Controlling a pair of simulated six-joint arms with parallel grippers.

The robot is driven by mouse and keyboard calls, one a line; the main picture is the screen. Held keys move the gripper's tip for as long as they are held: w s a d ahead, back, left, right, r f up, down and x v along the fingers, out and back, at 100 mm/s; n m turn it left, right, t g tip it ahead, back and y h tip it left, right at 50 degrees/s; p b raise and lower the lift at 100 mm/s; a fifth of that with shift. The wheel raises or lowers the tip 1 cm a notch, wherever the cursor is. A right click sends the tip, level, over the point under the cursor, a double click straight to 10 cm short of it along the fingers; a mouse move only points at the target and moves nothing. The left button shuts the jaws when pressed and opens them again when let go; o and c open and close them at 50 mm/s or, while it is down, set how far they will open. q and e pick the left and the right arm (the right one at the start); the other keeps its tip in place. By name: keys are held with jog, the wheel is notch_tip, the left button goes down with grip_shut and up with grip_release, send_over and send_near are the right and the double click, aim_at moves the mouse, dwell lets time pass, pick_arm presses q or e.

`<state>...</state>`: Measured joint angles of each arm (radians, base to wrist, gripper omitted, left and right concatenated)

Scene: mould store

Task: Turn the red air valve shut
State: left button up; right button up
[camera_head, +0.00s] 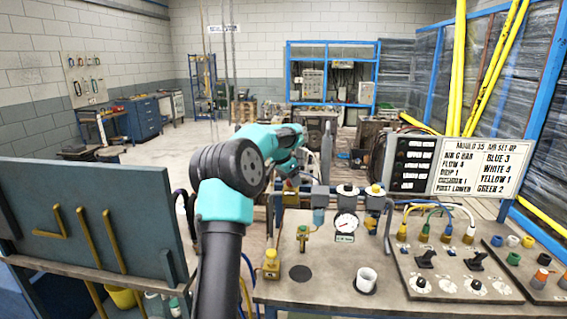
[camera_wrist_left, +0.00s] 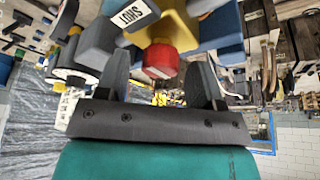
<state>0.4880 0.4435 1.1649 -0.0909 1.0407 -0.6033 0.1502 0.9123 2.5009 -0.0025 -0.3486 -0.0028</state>
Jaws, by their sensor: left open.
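The red air valve (camera_wrist_left: 160,60) shows in the left wrist view as a red knob with a pale front face, below a yellow body (camera_wrist_left: 165,25). A label reading SHUT (camera_wrist_left: 133,14) appears upside down beside it. My left gripper (camera_wrist_left: 160,76) is open, with one finger on each side of the knob. I cannot tell whether either finger touches it. In the head view my left arm reaches to the pipework at the back of the bench (camera_head: 285,290), and the red knob is hidden there.
Switch panels with coloured hoses lie to the right, under a sign (camera_head: 482,170).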

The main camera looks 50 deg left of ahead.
pick_arm(q)
jog(key=v, duration=1.7)
jog(key=shift+d, duration=0.1)
